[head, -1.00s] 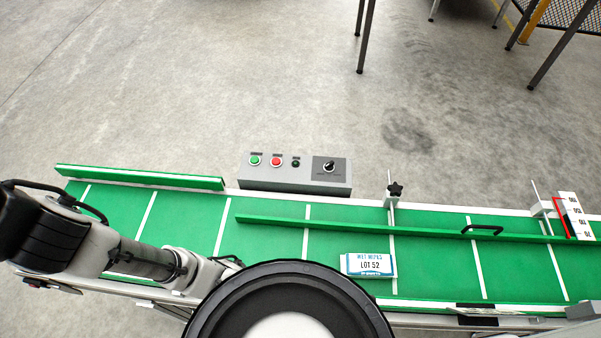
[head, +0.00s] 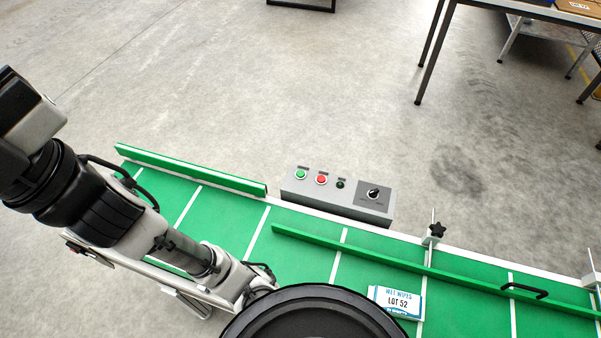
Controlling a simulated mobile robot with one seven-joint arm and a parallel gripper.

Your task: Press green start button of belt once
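The green start button (head: 301,174) is on the left end of a grey control box (head: 338,196) mounted at the far side of the belt. A red button (head: 321,179), a small dark green button or lamp (head: 340,183) and a black rotary knob (head: 373,193) sit to its right. The green belt (head: 305,258) with white cross lines runs across the lower picture. My arm reaches in from the left over the belt, and its far end is hidden behind a round black part at the bottom. My gripper is not visible.
A white and blue wet wipes pack marked LOT 52 (head: 396,301) lies on the belt. A green guide rail (head: 400,262) with a black handle (head: 525,290) crosses the belt. A black clamp knob (head: 437,230) stands right of the box. Tables stand at the back right; floor behind the box is clear.

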